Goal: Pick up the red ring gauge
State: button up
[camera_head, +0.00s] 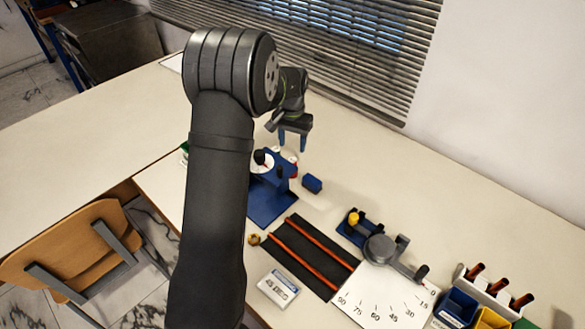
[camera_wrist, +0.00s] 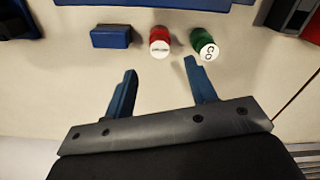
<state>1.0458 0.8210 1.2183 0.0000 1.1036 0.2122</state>
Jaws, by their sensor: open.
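The red ring gauge (camera_wrist: 159,36) stands on the bench in the wrist view, a short red cylinder with a white labelled face. It lies just beyond my fingertips, between their lines, with nothing in the jaws. A green ring gauge (camera_wrist: 200,38) with a white face is close on its right. My gripper (camera_wrist: 160,64) is open, its two blue fingers apart. In the head view my gripper (camera_head: 291,146) hangs above the bench behind the blue fixture, and only a little red shows beside that fixture.
A blue block (camera_wrist: 110,36) lies left of the red gauge; it also shows in the head view (camera_head: 312,183). The blue fixture (camera_head: 270,205) stands close by. A dark mat with orange rails (camera_head: 305,257), an angle scale (camera_head: 385,300) and coloured bins (camera_head: 457,308) are nearer.

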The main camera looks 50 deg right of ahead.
aim_at(293, 160)
notch_tip(293, 160, down, 9)
jog(key=shift+r, duration=0.2)
jog(key=c, duration=1.1)
jog(key=shift+r, duration=0.1)
